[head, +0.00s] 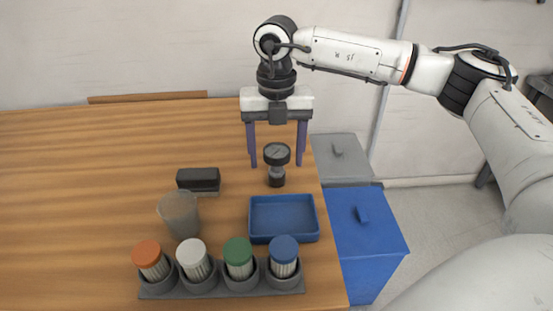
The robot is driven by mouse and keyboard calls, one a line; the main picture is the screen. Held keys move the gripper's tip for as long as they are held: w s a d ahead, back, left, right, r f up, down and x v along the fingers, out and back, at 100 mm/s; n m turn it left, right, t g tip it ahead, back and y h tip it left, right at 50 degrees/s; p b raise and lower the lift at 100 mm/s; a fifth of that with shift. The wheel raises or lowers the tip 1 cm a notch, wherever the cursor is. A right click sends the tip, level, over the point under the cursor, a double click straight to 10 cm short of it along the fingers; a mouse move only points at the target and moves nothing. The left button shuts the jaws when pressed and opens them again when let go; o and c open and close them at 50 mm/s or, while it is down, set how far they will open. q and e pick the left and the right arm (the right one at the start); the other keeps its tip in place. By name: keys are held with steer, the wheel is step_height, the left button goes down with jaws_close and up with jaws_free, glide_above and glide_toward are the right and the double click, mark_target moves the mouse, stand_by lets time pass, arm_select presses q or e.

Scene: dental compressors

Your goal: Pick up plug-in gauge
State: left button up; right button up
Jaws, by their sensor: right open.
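The plug-in gauge (277,157) stands upright on the wooden table near its right edge, with a round dark dial on top and a narrower dark base. My right gripper (277,163) is open and points down over it. One purple finger is on each side of the gauge's dial, and small gaps show between them and the dial. The gauge rests on the table. My left gripper is not in the head view.
A blue tray (284,238) lies just in front of the gauge. A dark block (199,180) and a translucent cup (179,215) stand to the left. A grey rack (222,287) holds several colored-cap filters. Lidded grey (341,158) and blue (367,240) bins stand right of the table.

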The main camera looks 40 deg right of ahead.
mark_target(277, 165)
step_height(277, 165, down, 3)
steer(key=shift+s+f, duration=0.1)
steer(key=c, duration=1.2)
